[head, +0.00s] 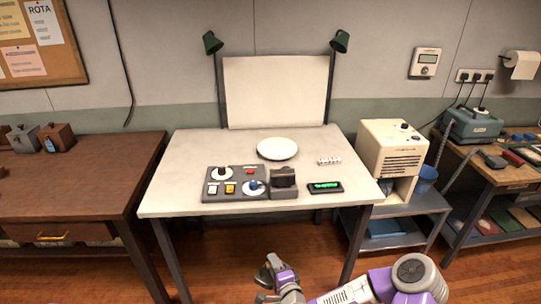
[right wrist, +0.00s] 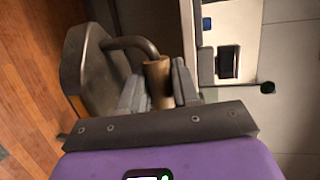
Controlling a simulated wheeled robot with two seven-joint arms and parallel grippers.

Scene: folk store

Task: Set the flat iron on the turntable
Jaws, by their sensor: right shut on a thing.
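The flat iron (right wrist: 88,68) shows in the right wrist view as a dark grey body with a curved bracket and a brown wooden handle (right wrist: 158,80). My right gripper (right wrist: 160,88) is shut on that handle. In the head view my right gripper (head: 273,270) is low in front of the white table, over the floor and apart from the tabletop; the iron is small and mostly hard to make out there. The turntable (head: 277,149) is a white round disc toward the back of the table, with nothing on it. My left gripper is not in view.
On the white table (head: 170,190) stand a control panel (head: 235,184), a dark box-shaped device (head: 283,183), a green-lit display (head: 325,187) and a small white row of pieces (head: 329,161). A white backboard (head: 276,92) with two green lamps rises behind. A beige machine (head: 392,148) stands at right.

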